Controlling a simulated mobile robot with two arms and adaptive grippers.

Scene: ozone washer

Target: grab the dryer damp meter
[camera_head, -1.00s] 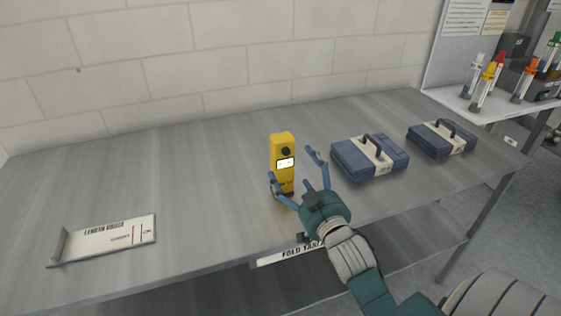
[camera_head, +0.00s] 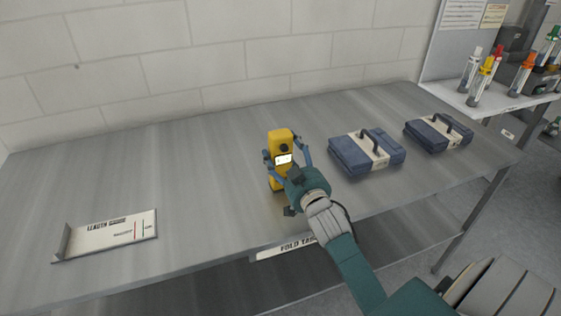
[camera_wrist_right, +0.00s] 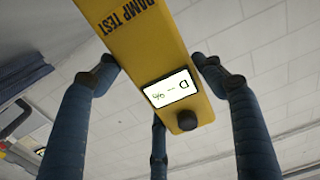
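The yellow damp meter (camera_head: 283,142) stands upright on the grey metal table, with a black knob and a lit white display. In the right wrist view the meter (camera_wrist_right: 150,55) fills the middle, with "DAMP TEST" lettering and a display reading. My right gripper (camera_head: 286,157) is around the meter from the front, one blue finger on each side. In the wrist view the fingertips of this gripper (camera_wrist_right: 155,75) lie very near the meter's sides; narrow gaps seem to remain, and firm contact does not show. A third finger is partly hidden behind the meter. My left gripper is not in view.
Two blue cases (camera_head: 366,152) (camera_head: 438,133) with dark handles stand right of the meter on the table (camera_head: 200,180). A white gauge plate (camera_head: 110,236) lies at left. A side shelf at right holds several capped tubes (camera_head: 480,80). The table between plate and meter is clear.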

